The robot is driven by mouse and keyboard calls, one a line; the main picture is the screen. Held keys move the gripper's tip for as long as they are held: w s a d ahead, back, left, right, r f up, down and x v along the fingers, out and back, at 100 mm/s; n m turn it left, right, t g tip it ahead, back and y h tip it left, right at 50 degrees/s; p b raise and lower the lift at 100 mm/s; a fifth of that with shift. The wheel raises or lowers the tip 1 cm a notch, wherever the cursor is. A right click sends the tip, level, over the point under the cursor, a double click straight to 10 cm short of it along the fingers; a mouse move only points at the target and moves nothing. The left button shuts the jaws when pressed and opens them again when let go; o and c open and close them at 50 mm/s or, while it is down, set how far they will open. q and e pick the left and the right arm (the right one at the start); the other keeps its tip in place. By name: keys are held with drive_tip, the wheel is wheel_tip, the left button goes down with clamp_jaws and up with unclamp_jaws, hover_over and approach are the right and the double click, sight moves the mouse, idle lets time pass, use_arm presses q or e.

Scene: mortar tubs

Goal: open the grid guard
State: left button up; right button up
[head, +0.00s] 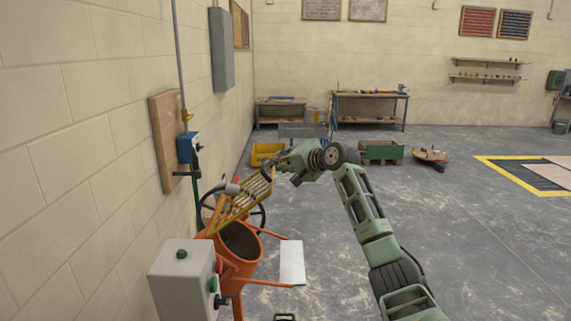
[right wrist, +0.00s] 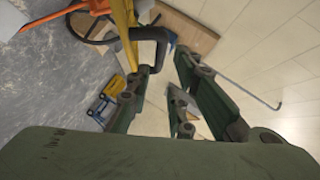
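The yellow grid guard (head: 240,203) stands tilted up above the orange mixer drum (head: 236,262), whose dark mouth shows below it. In the right wrist view, a yellow bar of the guard (right wrist: 124,35) runs beside a dark curved handle (right wrist: 155,34). My right gripper (head: 270,172) is at the guard's upper end. In the right wrist view my right gripper (right wrist: 163,68) has its fingers apart, with the handle's end close to the left finger. I cannot tell whether they touch. My left gripper is not in view.
A grey control box (head: 183,280) with buttons stands in front of the drum. A blue box (head: 187,147) hangs on the left wall. A black wheel (head: 258,213) is behind the drum, and a white plate (head: 292,262) is to its right.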

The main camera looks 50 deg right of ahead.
drive_tip(key=shift+v, duration=1.25)
drive_tip(key=shift+a+f, duration=0.1)
